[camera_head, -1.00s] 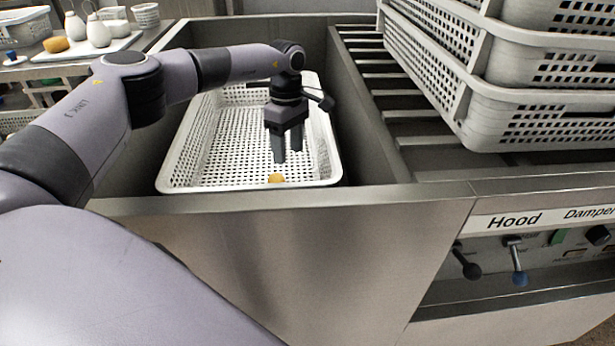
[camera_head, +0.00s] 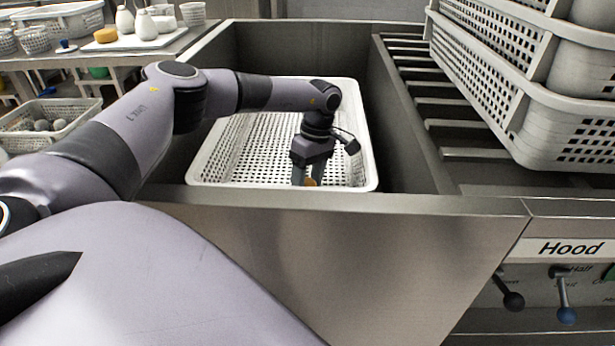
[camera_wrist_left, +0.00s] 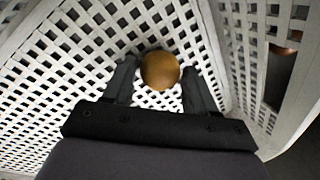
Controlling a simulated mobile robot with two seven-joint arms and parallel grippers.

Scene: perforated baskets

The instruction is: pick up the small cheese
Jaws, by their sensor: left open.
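The small cheese is a round orange-brown piece (camera_wrist_left: 160,70) on the perforated floor of the white basket (camera_wrist_left: 65,60). In the left wrist view it lies between the tips of my open left gripper (camera_wrist_left: 158,82), with a gap to each finger. In the head view the cheese (camera_head: 309,182) shows only partly, behind the fingers and the front rim. My left gripper (camera_head: 306,176) points down into the white basket (camera_head: 215,150), near its front right part. My right gripper is not in view.
The basket sits in a deep metal sink whose front wall (camera_head: 350,204) stands close to the gripper. Stacked white baskets (camera_head: 560,125) rest on the slatted rack at right. A larger yellow cheese (camera_head: 106,35) lies on a white board at back left.

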